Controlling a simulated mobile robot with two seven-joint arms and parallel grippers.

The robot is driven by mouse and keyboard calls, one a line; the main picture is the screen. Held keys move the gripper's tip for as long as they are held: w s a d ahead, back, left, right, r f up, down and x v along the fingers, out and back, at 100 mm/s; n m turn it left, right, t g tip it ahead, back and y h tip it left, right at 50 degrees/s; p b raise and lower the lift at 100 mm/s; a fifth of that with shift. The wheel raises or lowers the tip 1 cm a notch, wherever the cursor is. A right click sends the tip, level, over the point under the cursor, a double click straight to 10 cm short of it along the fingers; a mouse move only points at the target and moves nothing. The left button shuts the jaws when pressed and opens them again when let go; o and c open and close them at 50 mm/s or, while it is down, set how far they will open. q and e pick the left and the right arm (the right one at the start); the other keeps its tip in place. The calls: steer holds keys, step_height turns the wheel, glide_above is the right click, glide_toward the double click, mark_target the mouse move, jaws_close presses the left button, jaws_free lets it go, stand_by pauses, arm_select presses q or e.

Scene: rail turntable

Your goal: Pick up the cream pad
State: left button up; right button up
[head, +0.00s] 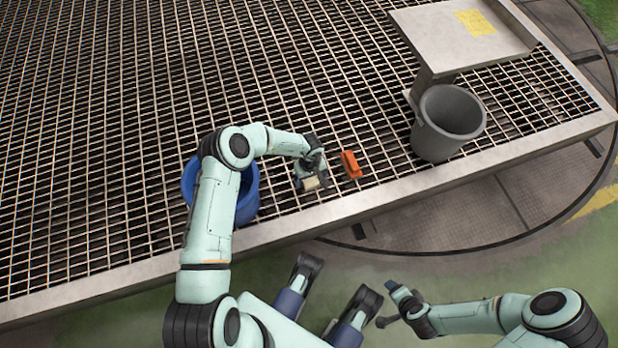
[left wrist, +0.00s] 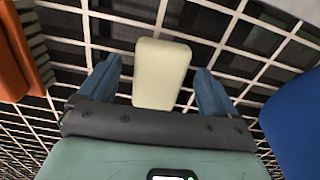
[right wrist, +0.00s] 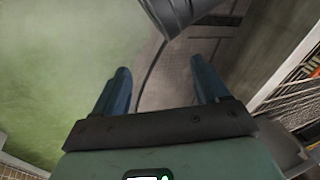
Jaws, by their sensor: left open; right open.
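The cream pad (head: 311,184) lies on the metal grating near its front edge. In the left wrist view the pad (left wrist: 162,73) is a rounded block that stands between the two blue fingers. My left gripper (head: 313,180) is open over it, with a gap on both sides of the pad. In the left wrist view the left gripper (left wrist: 160,88) holds nothing. My right gripper (head: 384,304) is in front of the platform, away from the pad. In the right wrist view the right gripper (right wrist: 157,88) is open and empty.
An orange brush-like block (head: 351,165) lies right of the pad; it also shows in the left wrist view (left wrist: 18,60). A blue bucket (head: 248,196) stands to the left, partly behind my left arm. A grey bin (head: 449,122) and a raised metal table (head: 440,40) stand to the right.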

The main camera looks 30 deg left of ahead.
mark_target(310, 179)
arm_select(q)
steer(key=c, duration=1.1)
steer(key=shift+c, duration=0.2)
step_height(310, 179, up, 20)
steer(key=p, duration=0.6)
arm_select(e)
steer(key=s+a+r+g+y, duration=0.1)
steer(key=s+a+r, duration=0.3)
steer(key=s, duration=0.5)
step_height(310, 179, up, 3)
steer(key=shift+a+f+n+g+y, duration=0.2)
steer(key=shift+n+g+y, duration=0.15)
steer(key=shift+g, duration=0.55)
